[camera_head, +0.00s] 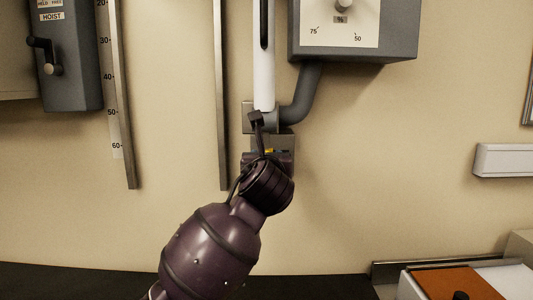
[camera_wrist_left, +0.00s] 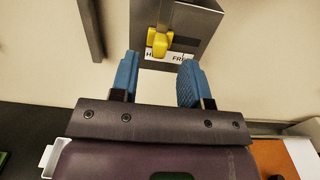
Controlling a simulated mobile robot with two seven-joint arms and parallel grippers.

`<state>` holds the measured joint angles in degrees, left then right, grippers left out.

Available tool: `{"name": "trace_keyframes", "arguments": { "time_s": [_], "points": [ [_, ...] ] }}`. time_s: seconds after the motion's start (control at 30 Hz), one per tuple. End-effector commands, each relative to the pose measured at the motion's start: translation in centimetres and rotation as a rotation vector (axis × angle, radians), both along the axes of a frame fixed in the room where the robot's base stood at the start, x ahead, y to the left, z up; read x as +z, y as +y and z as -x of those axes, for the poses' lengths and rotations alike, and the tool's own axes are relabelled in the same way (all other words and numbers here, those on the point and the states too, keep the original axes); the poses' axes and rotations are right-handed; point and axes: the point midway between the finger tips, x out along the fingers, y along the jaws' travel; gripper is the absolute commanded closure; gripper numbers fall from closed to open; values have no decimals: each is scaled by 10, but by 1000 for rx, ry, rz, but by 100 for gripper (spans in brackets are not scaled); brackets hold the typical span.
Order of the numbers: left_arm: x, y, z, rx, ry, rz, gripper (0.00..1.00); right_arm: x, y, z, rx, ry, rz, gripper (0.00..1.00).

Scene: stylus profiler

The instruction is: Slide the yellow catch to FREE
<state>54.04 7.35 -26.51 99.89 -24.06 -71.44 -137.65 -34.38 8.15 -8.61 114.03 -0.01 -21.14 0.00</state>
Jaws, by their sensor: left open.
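The yellow catch (camera_wrist_left: 160,42) sits on a grey box (camera_wrist_left: 196,18) on the wall. It is at the left part of a dark slot, over the HOLD side of a white label (camera_wrist_left: 180,57); the letters "FR" show to its right, and the catch and a finger hide part of the lettering. My left gripper (camera_wrist_left: 158,62) is open, its blue fingers spread below and either side of the catch, with nothing between them. In the head view my left gripper (camera_head: 267,152) covers most of the box; only a small yellow bit shows. My right gripper is not in view.
A white tube (camera_head: 263,60) and a grey bent pipe (camera_head: 304,95) stand above the box. A grey dial housing (camera_head: 398,40) is at upper right. A HOIST box (camera_head: 72,75) with a lever and a scale rail (camera_head: 121,110) are at left. An orange-topped case (camera_head: 455,283) is lower right.

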Motion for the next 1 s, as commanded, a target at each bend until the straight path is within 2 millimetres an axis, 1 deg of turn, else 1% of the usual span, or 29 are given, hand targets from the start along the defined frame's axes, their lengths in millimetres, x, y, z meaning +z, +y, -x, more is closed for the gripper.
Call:
{"name": "trace_keyframes", "arguments": {
  "time_s": [0.03, 0.1, 0.3, 0.5, 0.77, 0.8, 0.87, 1.0],
  "points": [
    [1, -1, -8, 0, 0, 0, 57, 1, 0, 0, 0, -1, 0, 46],
    [1, -1, -18, 0, 0, 1, 57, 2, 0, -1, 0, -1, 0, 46],
    [1, -1, -40, 0, 0, 1, 57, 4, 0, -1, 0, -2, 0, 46],
    [1, 0, -48, -1, -1, 1, 57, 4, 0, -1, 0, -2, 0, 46],
    [0, 0, -49, -1, -1, 1, 57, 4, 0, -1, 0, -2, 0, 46],
    [0, 0, -49, -1, -1, 1, 60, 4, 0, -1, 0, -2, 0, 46],
    [0, 0, -49, -1, -1, 1, 70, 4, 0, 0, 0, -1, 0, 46],
    [0, 0, -49, -1, -1, 1, 91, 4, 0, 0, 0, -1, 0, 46]
  ]
}}
